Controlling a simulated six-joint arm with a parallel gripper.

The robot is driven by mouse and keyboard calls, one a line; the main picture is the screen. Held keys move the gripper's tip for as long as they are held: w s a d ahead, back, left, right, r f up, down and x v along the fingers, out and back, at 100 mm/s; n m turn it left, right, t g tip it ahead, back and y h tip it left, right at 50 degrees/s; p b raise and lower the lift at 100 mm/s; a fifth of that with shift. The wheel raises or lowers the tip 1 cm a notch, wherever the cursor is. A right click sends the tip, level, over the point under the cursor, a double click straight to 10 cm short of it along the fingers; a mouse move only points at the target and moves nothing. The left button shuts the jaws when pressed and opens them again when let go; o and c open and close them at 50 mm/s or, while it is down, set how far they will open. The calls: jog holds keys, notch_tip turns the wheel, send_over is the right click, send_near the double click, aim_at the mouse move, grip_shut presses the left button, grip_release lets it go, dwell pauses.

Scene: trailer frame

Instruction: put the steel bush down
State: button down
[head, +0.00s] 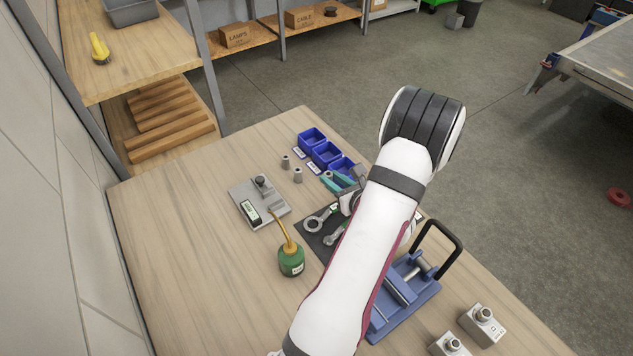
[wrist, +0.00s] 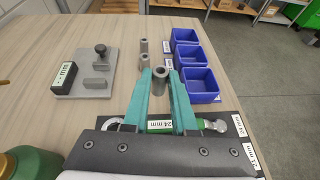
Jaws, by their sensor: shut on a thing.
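A grey hollow steel bush (wrist: 160,80) is held upright between the teal fingertips of my gripper (wrist: 161,82) in the wrist view. The jaws are shut on it. I cannot tell whether its lower end touches the table.
Three blue bins (wrist: 184,56) with labels stand right of the held bush. A grey fixture (wrist: 97,73) lies left. A dark mat (head: 309,234) with spanners is close by my gripper. A green oil can (head: 291,261) and blue clamp (head: 403,297) stand nearer. The table's left is clear.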

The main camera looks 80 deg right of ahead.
jog(key=s+a+r, duration=0.2)
jog(key=s+r, duration=0.1)
jog(key=s, duration=0.2)
jog(key=n+t+y, duration=0.3)
jog(key=n+y, duration=0.1)
jog(key=n, duration=0.1)
send_over(278, 202)
notch_tip(278, 202, down, 5)
jog(key=shift+r, duration=0.1)
notch_tip(278, 202, down, 4)
jog(key=shift+w+f, duration=0.1)
jog(key=shift+f, duration=0.15)
jog(key=c, duration=0.7)
grip_release()
